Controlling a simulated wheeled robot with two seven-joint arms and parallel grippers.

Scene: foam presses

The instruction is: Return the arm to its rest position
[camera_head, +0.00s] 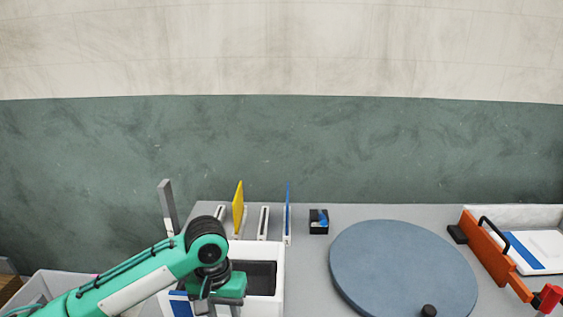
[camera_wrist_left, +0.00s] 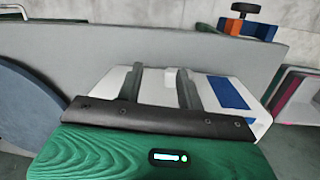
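My left arm (camera_head: 150,272) is green and comes in from the lower left in the head view. Its wrist bends down over the white bin (camera_head: 273,306) on the grey table. My left gripper shows in the left wrist view (camera_wrist_left: 160,76) with its two dark fingers apart. I see nothing held between them. A white surface with a blue patch (camera_wrist_left: 229,92) lies beyond the fingers. In the head view the fingertips are mostly hidden by the wrist and the frame's lower edge. My right gripper is in neither view.
A yellow panel (camera_head: 238,207) and a blue panel (camera_head: 288,210) stand in white slots behind the bin. A small black box (camera_head: 319,222) is near them. A round blue-grey disc (camera_head: 400,265) fills the middle right. An orange press part (camera_head: 495,258) with a black handle stands at right.

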